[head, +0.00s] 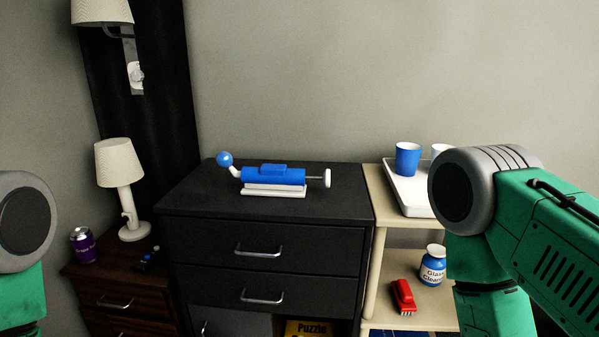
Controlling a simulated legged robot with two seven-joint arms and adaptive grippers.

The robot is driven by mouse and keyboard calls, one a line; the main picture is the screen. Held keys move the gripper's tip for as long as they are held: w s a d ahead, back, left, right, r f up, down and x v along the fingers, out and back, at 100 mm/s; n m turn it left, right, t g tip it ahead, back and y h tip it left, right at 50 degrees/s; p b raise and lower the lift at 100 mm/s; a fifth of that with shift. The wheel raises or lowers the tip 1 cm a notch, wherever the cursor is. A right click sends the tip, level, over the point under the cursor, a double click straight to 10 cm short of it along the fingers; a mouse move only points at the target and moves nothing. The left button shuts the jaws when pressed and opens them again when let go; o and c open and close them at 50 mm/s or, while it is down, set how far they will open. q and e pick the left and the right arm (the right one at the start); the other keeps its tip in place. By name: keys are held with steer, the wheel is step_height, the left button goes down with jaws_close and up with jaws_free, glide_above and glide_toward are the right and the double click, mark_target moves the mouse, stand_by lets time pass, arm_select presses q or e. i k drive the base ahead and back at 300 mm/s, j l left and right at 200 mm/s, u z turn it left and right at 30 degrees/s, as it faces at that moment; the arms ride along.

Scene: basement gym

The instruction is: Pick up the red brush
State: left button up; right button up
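The red brush (403,296) lies on the middle shelf of the light wooden shelf unit (385,240) at the right. Its pale bristles show at the lower front. A jar labelled glass cleaner (433,267) stands just right of and behind it. My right arm crosses the right side of the view and covers part of the shelf unit. My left arm shows only at the left edge. Neither gripper is in the frame. No gripper is seen touching the brush.
A white tray (408,193) with a blue cup (407,159) and a white cup sits on the shelf unit's top. A black drawer cabinet (200,205) holds a blue and white device (273,176). A lamp (120,165) and purple can (83,245) stand left.

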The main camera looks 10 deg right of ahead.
mark_target(404, 297)
steer(key=i+j+z, duration=0.6)
steer(key=i+j, duration=0.2)
